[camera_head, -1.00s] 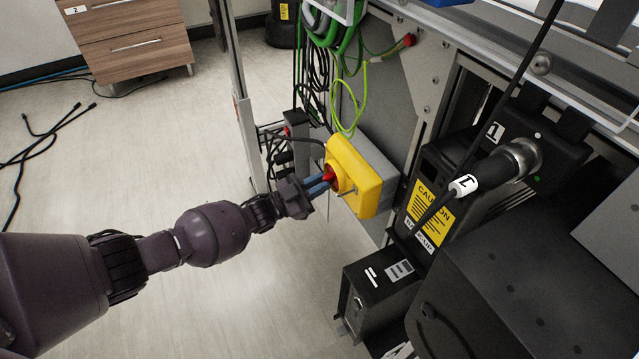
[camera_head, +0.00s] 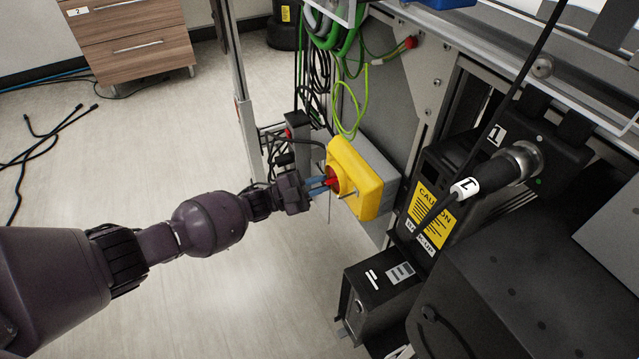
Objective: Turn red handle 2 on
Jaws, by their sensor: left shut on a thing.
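The red handle (camera_head: 333,181) sits on the front of a yellow switch box (camera_head: 363,187) with a grey back part, fixed to the side of the conveyor frame. My left gripper (camera_head: 325,184) comes in from the left, its blue-grey fingers shut on the red handle. The fingers and wrist hide part of the handle, so its exact angle is hard to tell. No number can be read on the yellow box. My right gripper is not in view.
A black box with a caution label (camera_head: 431,215) and a smaller black box (camera_head: 379,293) stand right of the switch. Green and black cables (camera_head: 322,60) hang above it. A wooden drawer unit (camera_head: 131,39) stands far back left. The floor at left is mostly clear.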

